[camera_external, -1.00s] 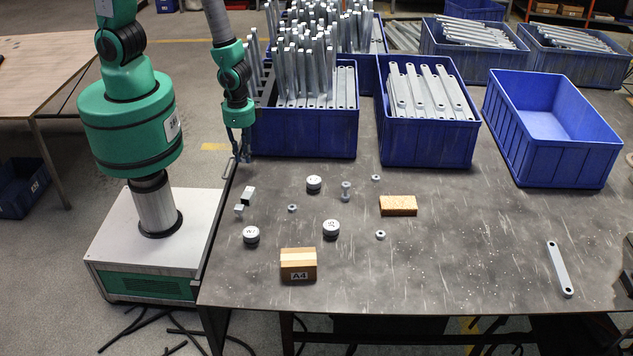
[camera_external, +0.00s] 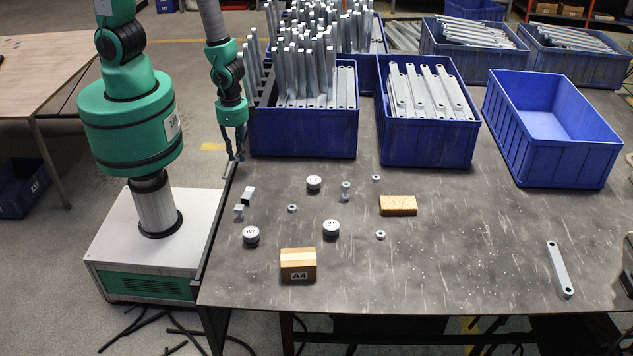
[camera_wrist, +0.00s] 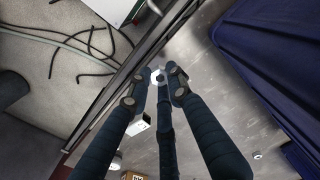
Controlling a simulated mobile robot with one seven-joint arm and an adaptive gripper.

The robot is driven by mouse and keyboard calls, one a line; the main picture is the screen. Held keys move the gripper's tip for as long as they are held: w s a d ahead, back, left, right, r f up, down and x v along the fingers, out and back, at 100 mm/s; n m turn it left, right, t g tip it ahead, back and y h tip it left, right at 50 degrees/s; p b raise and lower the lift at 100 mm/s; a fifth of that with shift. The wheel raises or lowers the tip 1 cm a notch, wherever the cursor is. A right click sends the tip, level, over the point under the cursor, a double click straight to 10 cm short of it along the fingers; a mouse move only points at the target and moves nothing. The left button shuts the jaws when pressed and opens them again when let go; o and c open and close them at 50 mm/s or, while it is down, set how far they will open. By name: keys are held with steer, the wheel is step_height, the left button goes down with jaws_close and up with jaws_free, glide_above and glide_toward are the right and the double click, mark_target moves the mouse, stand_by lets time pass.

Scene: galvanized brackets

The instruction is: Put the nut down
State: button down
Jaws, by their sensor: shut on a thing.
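My gripper (camera_external: 236,158) hangs at the back left of the table, close to its left edge and just left of a full blue bin. In the wrist view its dark fingers (camera_wrist: 158,82) close around a small light-grey nut (camera_wrist: 157,75) at their tips. The nut is partly covered by the fingers and too small to make out in the external view. I cannot tell whether it touches the table (camera_external: 440,260). Other small nuts lie loose on the table: one near the middle (camera_external: 292,208), one farther back (camera_external: 376,178) and one to the front (camera_external: 380,235).
Blue bins of brackets (camera_external: 305,135) and (camera_external: 428,145) line the back; an empty blue bin (camera_external: 553,160) stands right. Round weights (camera_external: 331,229), a bolt (camera_external: 346,190), a sponge (camera_external: 398,206), a wooden block (camera_external: 298,265) and a bracket (camera_external: 559,268) lie about. The front right centre is clear.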

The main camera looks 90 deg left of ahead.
steer(key=w+d+r+p, duration=0.1)
steer(key=w+d+r, duration=0.1)
steer(key=d, duration=0.8)
steer(key=w+d+r+m+p, duration=0.1)
steer(key=w+d, duration=0.4)
steer(key=d, duration=0.6)
steer(key=w+d+r, duration=0.3)
steer(key=w+d, duration=0.1)
steer(key=d, duration=0.7)
steer(key=shift+w+m+p, duration=0.2)
steer(key=shift+m+p, duration=0.2)
steer(key=shift+d+r, duration=0.1)
steer(key=shift+d, duration=0.05)
steer(key=b, duration=0.2)
glide_above(298, 257)
steer(key=shift+s+a+f, duration=0.15)
steer(key=shift+f, duration=0.25)
steer(key=shift+s+a+f, duration=0.1)
steer(key=shift+a+f, duration=0.05)
steer(key=shift+f, duration=0.25)
steer(key=shift+w+d, duration=0.25)
steer(key=shift+w, duration=0.1)
steer(key=shift+f+b, duration=0.4)
steer(key=shift+f, duration=1.3)
